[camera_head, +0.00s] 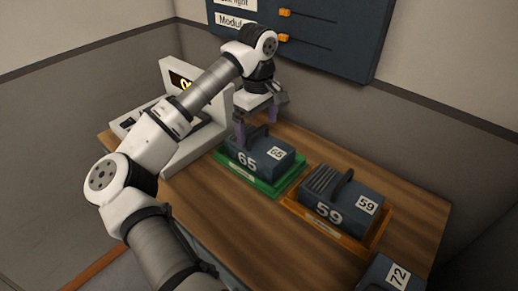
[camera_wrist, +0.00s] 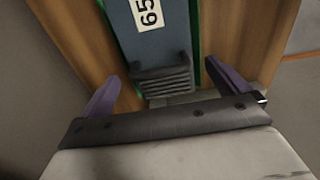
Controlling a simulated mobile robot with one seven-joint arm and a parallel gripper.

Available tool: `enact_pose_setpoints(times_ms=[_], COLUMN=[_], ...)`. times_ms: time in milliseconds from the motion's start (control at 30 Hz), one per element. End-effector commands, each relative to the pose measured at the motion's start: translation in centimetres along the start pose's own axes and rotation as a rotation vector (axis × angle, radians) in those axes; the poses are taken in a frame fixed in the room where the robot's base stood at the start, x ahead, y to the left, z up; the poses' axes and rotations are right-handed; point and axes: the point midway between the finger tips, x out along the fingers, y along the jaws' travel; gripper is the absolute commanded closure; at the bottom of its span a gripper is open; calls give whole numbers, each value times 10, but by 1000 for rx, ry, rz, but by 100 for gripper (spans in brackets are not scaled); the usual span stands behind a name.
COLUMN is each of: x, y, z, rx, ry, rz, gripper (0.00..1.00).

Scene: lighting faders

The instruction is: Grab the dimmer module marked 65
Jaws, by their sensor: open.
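The dimmer module marked 65 (camera_head: 262,154) is a dark blue-grey block with white number labels, sitting in a green tray (camera_head: 266,189) on the wooden table. My gripper (camera_head: 256,128) is open over the module's far left end, with its purple fingers pointing down. In the wrist view the module (camera_wrist: 147,35) lies ahead of my gripper (camera_wrist: 172,90), its handle and ribbed end between the two spread fingers. I cannot tell whether either finger touches it.
The module marked 59 (camera_head: 335,196) sits in an orange tray (camera_head: 364,242) to the right. The module marked 72 (camera_head: 385,274) is at the lower right. A white console (camera_head: 175,150) stands on the left. A wall panel (camera_head: 350,45) with orange sliders is behind.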

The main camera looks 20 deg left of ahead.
Motion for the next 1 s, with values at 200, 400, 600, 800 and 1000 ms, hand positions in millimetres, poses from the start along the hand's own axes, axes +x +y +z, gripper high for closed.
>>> enact_pose_setpoints(times_ms=[200, 400, 600, 800, 1000], x=[14, 38, 59, 61, 61], y=[0, 1, 1, 1, 1], z=[1, 6, 6, 6, 6], rx=[0, 1, 1, 1, 1], ry=[-2, -4, -2, 0, 0], rz=[1, 1, 2, 2, 2], gripper=[0, 0, 0, 0, 21])
